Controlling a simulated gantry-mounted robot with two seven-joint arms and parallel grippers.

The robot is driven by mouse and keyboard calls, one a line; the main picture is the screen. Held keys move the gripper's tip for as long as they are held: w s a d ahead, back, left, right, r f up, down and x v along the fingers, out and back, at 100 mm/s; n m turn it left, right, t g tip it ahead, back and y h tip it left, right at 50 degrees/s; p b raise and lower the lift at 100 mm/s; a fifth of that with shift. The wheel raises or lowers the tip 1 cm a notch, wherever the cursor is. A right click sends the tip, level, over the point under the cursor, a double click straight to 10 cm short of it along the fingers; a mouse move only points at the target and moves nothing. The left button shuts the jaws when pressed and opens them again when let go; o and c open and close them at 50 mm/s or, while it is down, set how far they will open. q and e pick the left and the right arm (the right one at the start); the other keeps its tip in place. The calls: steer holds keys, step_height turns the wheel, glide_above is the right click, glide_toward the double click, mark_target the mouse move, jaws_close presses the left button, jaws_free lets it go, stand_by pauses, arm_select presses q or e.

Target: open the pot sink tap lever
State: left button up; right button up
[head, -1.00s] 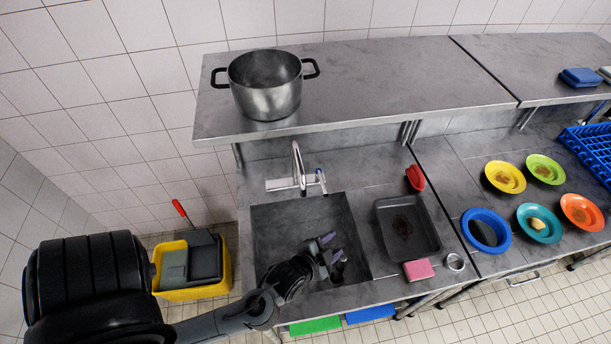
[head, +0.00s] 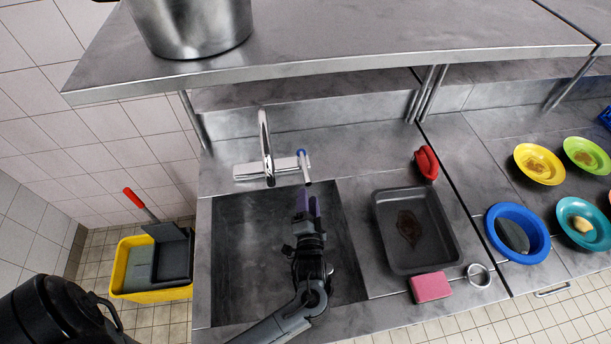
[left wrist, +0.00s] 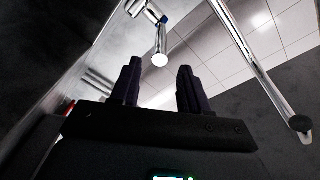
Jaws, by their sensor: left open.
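The pot sink tap has a chrome spout (head: 266,147) that arches up behind the sink (head: 237,250). Its lever (head: 305,167), with a blue mark at the top, stands on the right of the chrome tap body. My left gripper (head: 307,205) is over the sink, its fingers pointing at the lever from the front and appearing just short of it. In the left wrist view, the two dark purple fingers (left wrist: 158,85) are apart with nothing between them. The lever (left wrist: 160,50) shows beyond them, its round end facing the camera. My right gripper is not in view.
A steel pot (head: 190,25) stands on the shelf (head: 350,75) above the tap. Right of the sink are a dark tray (head: 405,250), a red brush (head: 427,163), a pink sponge (head: 431,287) and a metal ring (head: 479,275). A yellow bucket (head: 150,294) stands on the floor at left.

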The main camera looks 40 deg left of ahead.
mark_target(307, 172)
arm_select(q)
steer(key=x, duration=0.9)
steer(key=shift+w+a, duration=0.25)
steer(key=shift+w, duration=0.05)
jaws_close()
